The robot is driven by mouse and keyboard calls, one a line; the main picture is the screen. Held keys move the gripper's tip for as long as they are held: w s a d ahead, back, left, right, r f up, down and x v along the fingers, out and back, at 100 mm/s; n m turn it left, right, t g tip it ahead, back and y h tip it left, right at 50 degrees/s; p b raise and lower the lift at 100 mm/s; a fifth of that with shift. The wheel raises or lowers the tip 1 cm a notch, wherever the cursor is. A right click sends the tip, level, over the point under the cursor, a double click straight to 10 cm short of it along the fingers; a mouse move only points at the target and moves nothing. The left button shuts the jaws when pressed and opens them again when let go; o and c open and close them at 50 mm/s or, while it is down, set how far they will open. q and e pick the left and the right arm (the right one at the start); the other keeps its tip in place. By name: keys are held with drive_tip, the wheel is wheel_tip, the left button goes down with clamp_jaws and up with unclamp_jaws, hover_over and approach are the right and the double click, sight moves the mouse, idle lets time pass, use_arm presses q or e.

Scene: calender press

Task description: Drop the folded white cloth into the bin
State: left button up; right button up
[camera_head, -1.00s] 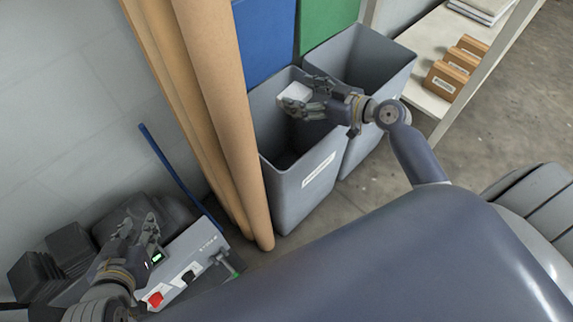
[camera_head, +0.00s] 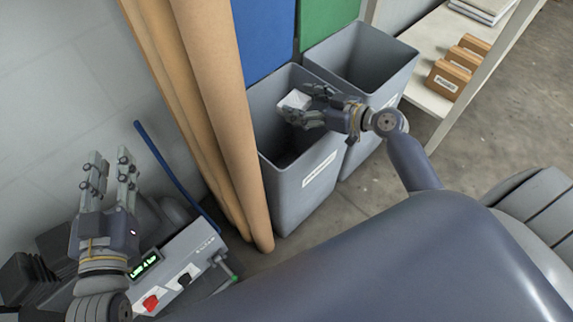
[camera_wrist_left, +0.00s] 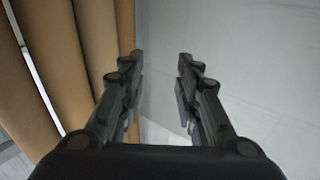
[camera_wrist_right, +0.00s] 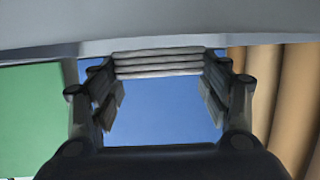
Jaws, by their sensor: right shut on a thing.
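The folded white cloth (camera_head: 293,99) is a small block in my right gripper (camera_head: 303,104), which is shut on it. It is held over the opening of the nearer grey bin (camera_head: 292,205), which has a white label. In the right wrist view the cloth's stacked folds (camera_wrist_right: 158,64) show between the fingertips. My left gripper (camera_head: 109,160) is raised at the far left, beside the wall, open and empty. Its parted fingers (camera_wrist_left: 160,70) show in the left wrist view. The bin's floor is dark and partly hidden.
A second grey bin (camera_head: 395,80) stands to the right of the first. Tall brown rolls (camera_head: 225,110) stand close to its left. A control box (camera_head: 185,262) with a lit display lies below my left gripper. A shelf (camera_head: 425,92) with small boxes is at upper right.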

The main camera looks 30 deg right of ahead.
use_arm(q)
drive_tip(key=shift+d+r+t+h, duration=0.1)
drive_tip(key=shift+r+t+h, duration=0.2)
drive_tip(key=shift+r, duration=0.4)
use_arm(e)
drive_tip(key=shift+f, duration=0.2)
drive_tip(key=o, duration=1.1)
drive_tip(key=v, duration=1.2)
